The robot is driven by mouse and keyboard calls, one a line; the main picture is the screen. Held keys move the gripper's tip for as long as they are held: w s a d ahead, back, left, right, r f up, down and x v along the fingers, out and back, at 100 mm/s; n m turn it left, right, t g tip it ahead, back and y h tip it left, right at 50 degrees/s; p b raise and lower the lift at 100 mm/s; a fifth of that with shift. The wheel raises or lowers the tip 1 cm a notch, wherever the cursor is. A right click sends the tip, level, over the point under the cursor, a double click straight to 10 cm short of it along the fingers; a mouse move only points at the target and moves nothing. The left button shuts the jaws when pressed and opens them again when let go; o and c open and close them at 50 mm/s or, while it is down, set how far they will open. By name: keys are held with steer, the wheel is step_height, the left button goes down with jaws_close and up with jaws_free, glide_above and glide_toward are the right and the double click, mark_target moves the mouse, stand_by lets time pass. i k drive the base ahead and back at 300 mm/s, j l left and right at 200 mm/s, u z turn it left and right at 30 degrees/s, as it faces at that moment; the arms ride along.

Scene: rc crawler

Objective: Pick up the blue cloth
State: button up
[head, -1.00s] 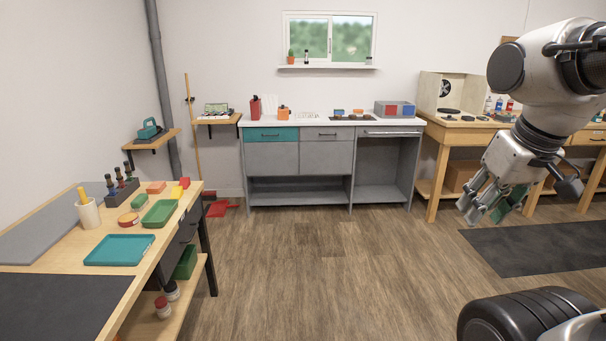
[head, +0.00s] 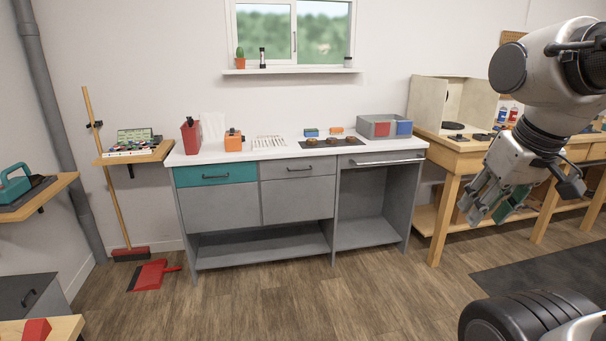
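No item in the head view is clearly a blue cloth. Small blue patches show on the back counter. One is a blue front (head: 404,128) on the grey bin (head: 381,118), beside a red one. Another is a small blue item (head: 311,132) next to an orange one; both are too small to identify. My gripper (head: 484,212) hangs at the right, pointing down, well in front of the counter. Its fingers appear apart, and I see no cloth between them. A green piece shows beside the fingers; I cannot tell what it is.
The grey cabinet (head: 297,200) stands ahead with open lower shelves. A red dustpan (head: 152,275) and broom (head: 130,252) are at its left. A wooden workbench (head: 447,190) is at right, a dark mat (head: 545,268) before it. The middle floor is clear.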

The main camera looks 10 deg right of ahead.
mark_target(404, 127)
steer(key=i+z, duration=0.3)
steer(key=i, duration=0.55)
steer(key=i+j+z, duration=0.15)
steer(key=i+z, duration=0.2)
steer(key=i, duration=0.5)
steer(key=i+l, duration=0.15)
steer(key=i, duration=0.2)
steer(key=i+l, duration=0.15)
steer(key=i, duration=0.25)
steer(key=i+l+u, duration=0.1)
steer(key=i, duration=0.25)
steer(key=i+l+u, duration=0.35)
steer(key=l, duration=0.25)
steer(key=i+l+u, duration=0.4)
steer(key=l, duration=0.3)
steer(key=i, duration=0.05)
